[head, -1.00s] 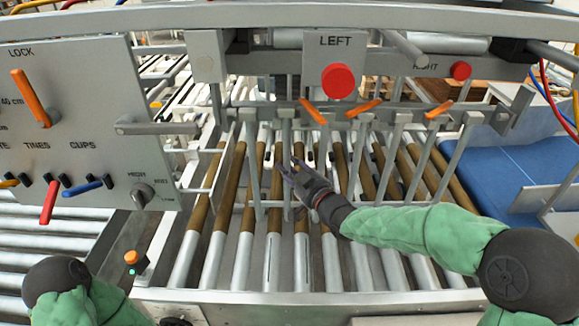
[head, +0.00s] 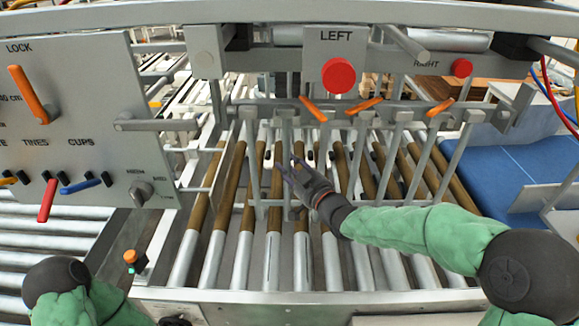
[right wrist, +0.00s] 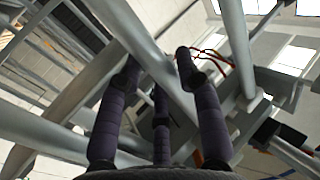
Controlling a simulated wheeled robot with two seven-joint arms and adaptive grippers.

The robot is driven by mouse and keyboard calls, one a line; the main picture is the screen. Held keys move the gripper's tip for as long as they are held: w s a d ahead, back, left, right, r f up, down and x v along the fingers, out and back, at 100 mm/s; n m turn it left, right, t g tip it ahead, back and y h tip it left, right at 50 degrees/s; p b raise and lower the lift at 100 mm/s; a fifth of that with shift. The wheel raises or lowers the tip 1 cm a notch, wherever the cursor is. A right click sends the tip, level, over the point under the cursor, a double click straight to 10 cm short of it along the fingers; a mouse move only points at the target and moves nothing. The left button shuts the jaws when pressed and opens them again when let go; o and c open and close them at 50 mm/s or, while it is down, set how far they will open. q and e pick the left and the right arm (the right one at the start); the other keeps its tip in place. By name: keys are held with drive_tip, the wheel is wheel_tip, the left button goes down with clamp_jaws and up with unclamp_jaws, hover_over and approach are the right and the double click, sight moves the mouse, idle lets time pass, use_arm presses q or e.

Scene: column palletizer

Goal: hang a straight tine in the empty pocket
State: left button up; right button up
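Several straight grey tines hang in a row from a rail (head: 370,117) over the rollers. One tine (head: 287,142) hangs left of the middle, and my right gripper (head: 292,166) is at its lower part. In the right wrist view, a grey bar (right wrist: 150,60) runs diagonally between the dark fingers of my right gripper (right wrist: 158,65). The fingers are nearly straight and spread to either side of the bar, and I see no firm closing on it. I cannot pick out the empty pocket clearly. My left gripper is not in view; only part of my left arm shows at the lower left.
Orange levers (head: 313,108) sit along the rail. A red LEFT button (head: 338,75) and a RIGHT button (head: 461,67) are above. A control panel (head: 85,130) with handles stands at the left. Brown-and-silver rollers (head: 273,255) lie below, and a blue surface (head: 515,175) is at the right.

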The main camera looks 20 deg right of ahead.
drive_tip(key=shift+o, duration=0.8)
drive_tip(key=shift+f, duration=0.2)
drive_tip(key=v, duration=1.2)
drive_tip(key=shift+r, duration=0.25)
drive_tip(key=shift+f, duration=0.1)
